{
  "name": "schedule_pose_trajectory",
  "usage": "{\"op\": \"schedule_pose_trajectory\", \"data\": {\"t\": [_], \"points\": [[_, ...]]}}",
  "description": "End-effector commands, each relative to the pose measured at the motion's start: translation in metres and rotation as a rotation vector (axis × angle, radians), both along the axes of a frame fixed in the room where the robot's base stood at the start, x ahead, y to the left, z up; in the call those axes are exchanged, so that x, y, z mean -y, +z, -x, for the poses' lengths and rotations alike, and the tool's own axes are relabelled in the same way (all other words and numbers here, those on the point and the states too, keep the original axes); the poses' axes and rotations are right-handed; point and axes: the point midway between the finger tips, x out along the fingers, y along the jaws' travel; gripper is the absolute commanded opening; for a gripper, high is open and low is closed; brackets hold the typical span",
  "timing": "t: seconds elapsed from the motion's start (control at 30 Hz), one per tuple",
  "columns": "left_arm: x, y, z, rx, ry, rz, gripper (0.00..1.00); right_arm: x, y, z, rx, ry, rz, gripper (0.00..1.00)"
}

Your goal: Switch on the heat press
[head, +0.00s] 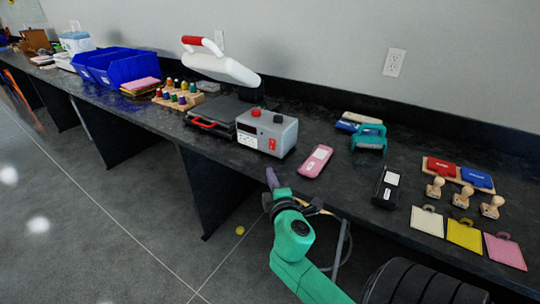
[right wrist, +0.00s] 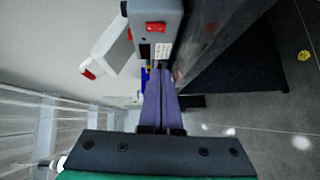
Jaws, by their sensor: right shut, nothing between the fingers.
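The heat press has a grey control box (head: 277,133) with a red switch (head: 272,144) low on its front, a white label and two knobs on top. Its white upper platen (head: 215,65) with a red handle is raised above the dark lower plate (head: 222,108). In the right wrist view the red switch (right wrist: 155,27) shows near the top on the box (right wrist: 168,12). My right gripper (head: 272,176) is shut and empty, just in front of the table edge below the box. Its purple fingers (right wrist: 161,75) appear apart from the switch. My left gripper is out of view.
A pink device (head: 315,161) lies right of the box, with a teal tool (head: 369,138) and a black device (head: 387,187) beyond it. Thread spools (head: 180,95) and blue bins (head: 125,69) stand to the left. The dark table edge lies close to my right gripper.

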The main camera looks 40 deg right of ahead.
Motion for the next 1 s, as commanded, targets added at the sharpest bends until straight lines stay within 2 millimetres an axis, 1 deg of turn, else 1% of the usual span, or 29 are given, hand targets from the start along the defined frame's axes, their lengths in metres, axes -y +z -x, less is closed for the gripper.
{"op": "schedule_pose_trajectory", "data": {"t": [0.07,0.17,0.53,0.6,0.73,0.83,1.0], "points": [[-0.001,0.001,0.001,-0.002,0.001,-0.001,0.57,0.003,0.000,-0.005,0.000,0.000,0.001,0.00],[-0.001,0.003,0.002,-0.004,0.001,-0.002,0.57,0.010,0.000,-0.019,0.002,0.001,0.001,0.00],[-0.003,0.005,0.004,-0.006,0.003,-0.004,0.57,0.048,-0.008,-0.090,0.001,-0.001,0.000,0.00],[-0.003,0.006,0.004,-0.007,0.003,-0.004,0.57,0.062,-0.011,-0.092,-0.002,-0.002,0.001,0.00],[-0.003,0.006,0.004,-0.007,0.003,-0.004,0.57,0.078,-0.013,-0.097,-0.001,0.000,0.000,0.00],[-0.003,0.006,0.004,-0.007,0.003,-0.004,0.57,0.084,-0.014,-0.098,0.000,0.000,-0.001,0.00],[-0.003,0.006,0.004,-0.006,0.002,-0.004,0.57,0.085,-0.014,-0.099,-0.001,0.001,-0.003,0.00]]}}
